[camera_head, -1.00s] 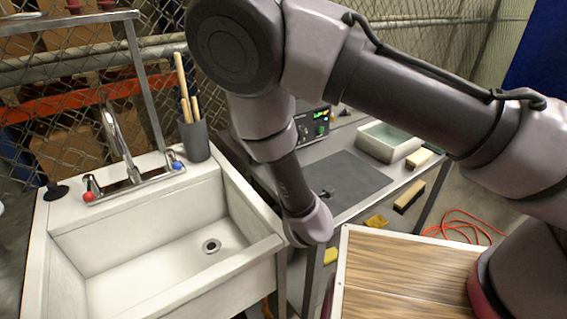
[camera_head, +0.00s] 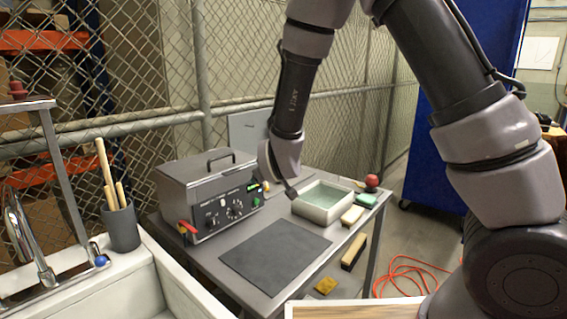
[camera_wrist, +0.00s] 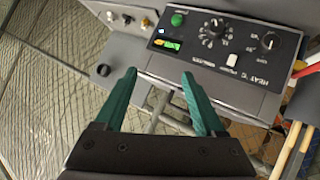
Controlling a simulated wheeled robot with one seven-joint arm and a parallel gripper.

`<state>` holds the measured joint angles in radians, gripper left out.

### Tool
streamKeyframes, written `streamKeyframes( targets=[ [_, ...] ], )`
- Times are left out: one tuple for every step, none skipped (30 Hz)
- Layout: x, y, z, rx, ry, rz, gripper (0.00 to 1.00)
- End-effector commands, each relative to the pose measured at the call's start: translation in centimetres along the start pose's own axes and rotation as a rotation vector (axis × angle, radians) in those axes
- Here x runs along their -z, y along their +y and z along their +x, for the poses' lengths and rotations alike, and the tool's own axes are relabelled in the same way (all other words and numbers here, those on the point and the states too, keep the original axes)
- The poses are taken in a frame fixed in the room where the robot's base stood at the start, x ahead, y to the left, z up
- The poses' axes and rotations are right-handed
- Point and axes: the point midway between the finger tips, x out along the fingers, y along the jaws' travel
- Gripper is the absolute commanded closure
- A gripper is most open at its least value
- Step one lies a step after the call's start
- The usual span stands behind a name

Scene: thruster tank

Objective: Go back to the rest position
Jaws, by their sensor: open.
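My gripper (camera_wrist: 159,78) is open in the wrist view, with its two teal fingers apart and nothing between them. Past the fingertips is the control panel of a grey heated tank unit (camera_wrist: 225,50), with knobs, a green button and a lit display. In the head view, my arm hangs down over the back of the metal table, to the right of the tank unit (camera_head: 205,175). The gripper's fingers are mostly hidden there behind the wrist.
A pale basin (camera_head: 323,200) stands close right of my wrist. A dark mat (camera_head: 275,255) lies bare in front. The sink (camera_head: 150,290) and a tool cup (camera_head: 121,228) are at left. A chain-link fence (camera_head: 240,60) stands behind; a blue cabinet (camera_head: 465,90) is at right.

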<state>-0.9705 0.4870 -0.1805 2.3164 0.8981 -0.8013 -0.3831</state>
Motion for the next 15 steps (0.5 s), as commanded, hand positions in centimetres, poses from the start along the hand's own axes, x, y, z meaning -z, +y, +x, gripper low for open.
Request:
streamKeyframes(
  targets=[
    [1.1,2.3,-0.9,0.013,-0.014,0.08,0.28],
    [1.5,3.2,-1.4,0.026,-0.026,0.12,0.28],
    [1.9,4.6,-2.1,0.042,-0.042,0.173,0.28],
    [2.3,5.6,-2.7,0.053,-0.053,0.212,0.28],
    [2.5,6.6,-3.4,0.064,-0.064,0.249,0.28],
    [2.9,7.9,-4.3,0.077,-0.077,0.297,0.28],
    [3.2,8.9,-5.1,0.087,-0.086,0.331,0.28],
    [3.4,9.8,-5.8,0.097,-0.096,0.363,0.28],
    [3.6,11.1,-7.0,0.109,-0.108,0.406,0.28],
    [3.7,12.0,-7.8,0.117,-0.118,0.436,0.28],
    [3.8,12.9,-8.8,0.123,-0.127,0.466,0.28],
    [3.9,14.1,-10.0,0.132,-0.138,0.504,0.28],
    [4.0,14.9,-11.0,0.138,-0.147,0.531,0.28],
    [4.0,15.8,-12.0,0.143,-0.155,0.556,0.28],
    [3.9,16.8,-13.4,0.148,-0.168,0.59,0.28]
  ],
)
